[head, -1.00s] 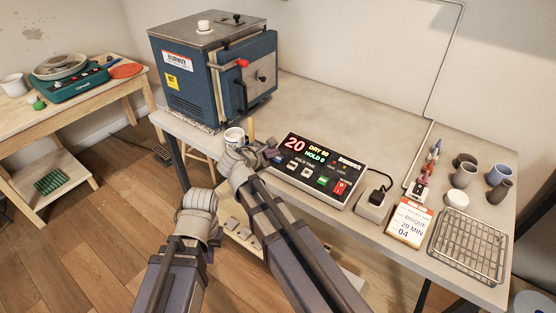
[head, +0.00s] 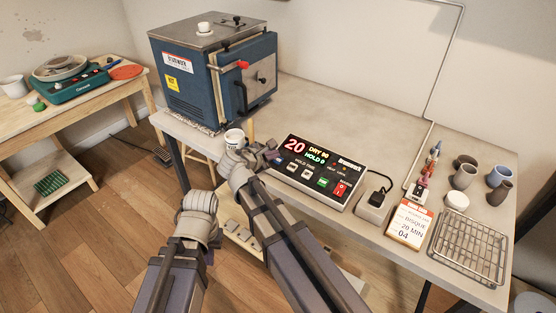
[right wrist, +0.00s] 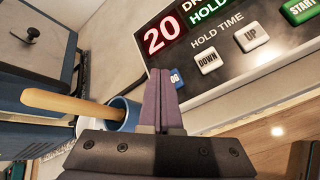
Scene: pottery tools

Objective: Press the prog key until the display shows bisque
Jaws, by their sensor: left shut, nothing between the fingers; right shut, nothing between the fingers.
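The kiln controller (head: 318,172) lies on the table, a dark panel in a pale case. Its display (head: 308,150) shows a red 20, DRY 90 in yellow and HOLD 0 in green. The blue prog key (right wrist: 175,77) shows in the right wrist view, its left part hidden by my fingers. My right gripper (right wrist: 160,75) is shut and empty, its tips over or at that key; I cannot tell whether they touch it. In the head view my right gripper (head: 270,154) is at the controller's left edge. My left gripper (head: 208,254) is low in front of the table, mostly hidden.
The DOWN key (right wrist: 208,61), UP key (right wrist: 251,38) and green START key (right wrist: 301,10) sit close by. A mug (head: 234,139) holding a wooden-handled tool stands left of the controller. A kiln (head: 215,75) stands behind. A BISQUE card (head: 409,224) lies at right.

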